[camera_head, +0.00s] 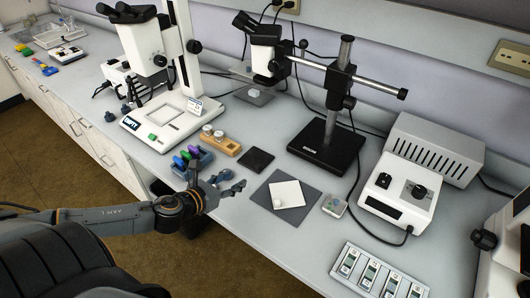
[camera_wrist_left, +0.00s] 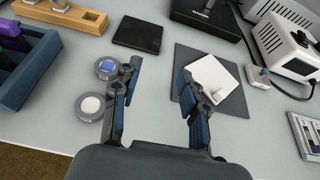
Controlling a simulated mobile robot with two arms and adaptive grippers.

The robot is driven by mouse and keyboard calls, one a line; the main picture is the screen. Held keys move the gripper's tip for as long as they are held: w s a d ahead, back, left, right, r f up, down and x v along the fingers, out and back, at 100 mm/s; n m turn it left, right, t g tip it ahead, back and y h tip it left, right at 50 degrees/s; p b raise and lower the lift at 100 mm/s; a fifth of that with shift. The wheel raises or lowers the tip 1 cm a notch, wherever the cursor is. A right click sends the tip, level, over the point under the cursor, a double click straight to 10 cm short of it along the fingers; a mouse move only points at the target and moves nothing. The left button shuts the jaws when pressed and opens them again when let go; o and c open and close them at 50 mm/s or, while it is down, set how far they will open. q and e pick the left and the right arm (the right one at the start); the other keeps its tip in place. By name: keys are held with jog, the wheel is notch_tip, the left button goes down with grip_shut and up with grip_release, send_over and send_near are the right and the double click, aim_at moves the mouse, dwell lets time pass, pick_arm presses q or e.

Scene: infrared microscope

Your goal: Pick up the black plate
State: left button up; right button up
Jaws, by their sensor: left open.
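The black plate (camera_head: 256,160) is a small dark square lying flat on the bench, left of a larger grey mat. It also shows in the left wrist view (camera_wrist_left: 138,34), near the top, beyond my fingers. My left gripper (camera_head: 232,183) is open and empty, low over the bench on the near side of the plate and apart from it. In the left wrist view its two fingers (camera_wrist_left: 158,82) are spread wide, with bare bench between them. My right gripper is in neither view.
A white square plate (camera_head: 286,194) lies on the grey mat (camera_head: 310,205). A wooden block (camera_head: 222,144) and a blue rack with colored items (camera_head: 194,162) stand left of the black plate. Two round grey pieces (camera_wrist_left: 90,106) sit by the left finger. A black stand base (camera_head: 326,147) is behind.

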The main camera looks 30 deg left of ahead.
aim_at(258, 166)
pick_arm(q)
jog(key=shift+w+f, duration=0.1)
jog(key=shift+w, duration=0.35)
jog(key=shift+w+f, duration=0.1)
jog(key=shift+w, duration=0.25)
jog(key=x, duration=0.5)
jog(key=shift+w+f, duration=0.15)
jog(key=shift+w, duration=0.2)
jog(key=shift+w+d+f, duration=0.1)
jog(key=shift+w+f, duration=0.05)
jog(key=shift+w, duration=0.15)
jog(key=shift+w+f, duration=0.15)
jog(key=shift+w, duration=0.15)
jog(key=x, duration=0.5)
jog(key=shift+a+p, duration=0.3)
jog(key=shift+p, duration=0.1)
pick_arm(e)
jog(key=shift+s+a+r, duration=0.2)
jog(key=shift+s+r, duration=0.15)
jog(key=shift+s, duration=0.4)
pick_arm(q)
jog(key=shift+c, duration=0.5)
